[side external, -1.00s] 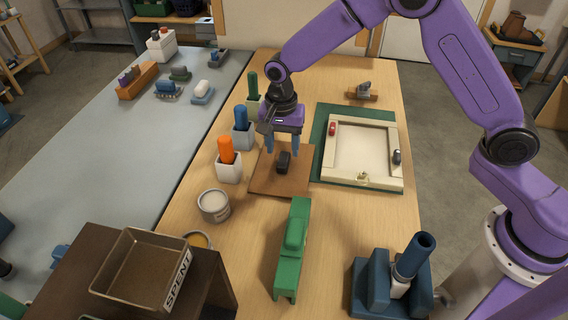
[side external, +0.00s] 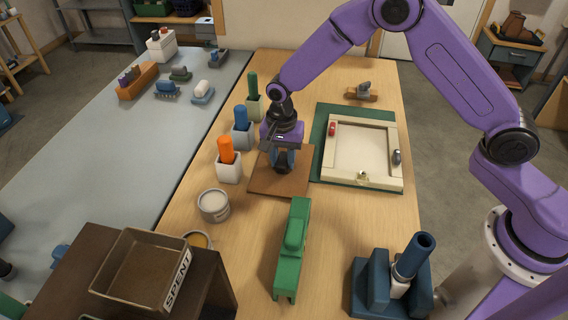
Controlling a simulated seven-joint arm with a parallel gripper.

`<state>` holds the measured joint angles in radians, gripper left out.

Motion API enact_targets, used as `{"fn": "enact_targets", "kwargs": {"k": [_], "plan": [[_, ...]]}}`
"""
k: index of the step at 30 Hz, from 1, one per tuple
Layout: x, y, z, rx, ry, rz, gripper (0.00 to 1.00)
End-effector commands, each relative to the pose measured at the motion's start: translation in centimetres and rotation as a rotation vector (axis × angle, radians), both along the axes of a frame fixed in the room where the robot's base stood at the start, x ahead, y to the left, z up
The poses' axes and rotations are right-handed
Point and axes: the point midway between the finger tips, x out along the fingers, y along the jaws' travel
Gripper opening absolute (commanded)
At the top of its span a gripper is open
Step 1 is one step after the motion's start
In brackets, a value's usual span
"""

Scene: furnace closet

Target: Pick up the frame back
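The frame back is a flat brown square panel (side external: 262,184) lying on the wooden table, left of the cream frame (side external: 330,178). In the earlier view a dark block-like knob stands on its middle. My gripper (side external: 284,168) is now low over the panel's middle, pointing down, with its blue fingers at the knob. The fingers and knob overlap, so I cannot tell whether they are closed on it. The panel appears flat on the table. The cream frame lies on a green mat (side external: 319,150) and carries red, dark and brass-coloured pieces on its sides.
Holders with green, blue and orange (side external: 226,150) items line the table's left edge close to my gripper. A tin (side external: 213,205), a green tool (side external: 293,250) and a blue stand (side external: 388,285) are nearer. A tray marked SPENT (side external: 140,270) sits front left.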

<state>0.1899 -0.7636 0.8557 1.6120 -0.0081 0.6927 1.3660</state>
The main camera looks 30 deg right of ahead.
Motion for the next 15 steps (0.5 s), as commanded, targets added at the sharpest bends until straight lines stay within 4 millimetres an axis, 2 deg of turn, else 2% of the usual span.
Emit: {"fn": "enact_targets", "kwargs": {"k": [3, 4, 6, 15], "plan": [[-0.26, -0.09, -0.44, -0.004, 0.007, 0.002, 0.02], [-0.27, -0.08, -0.44, -0.004, 0.007, 0.002, 0.24], [-0.29, -0.09, -0.45, -0.005, 0.008, 0.002, 0.02], [-0.4, -0.12, -0.22, -0.007, 0.011, 0.003, 0.01]]}}
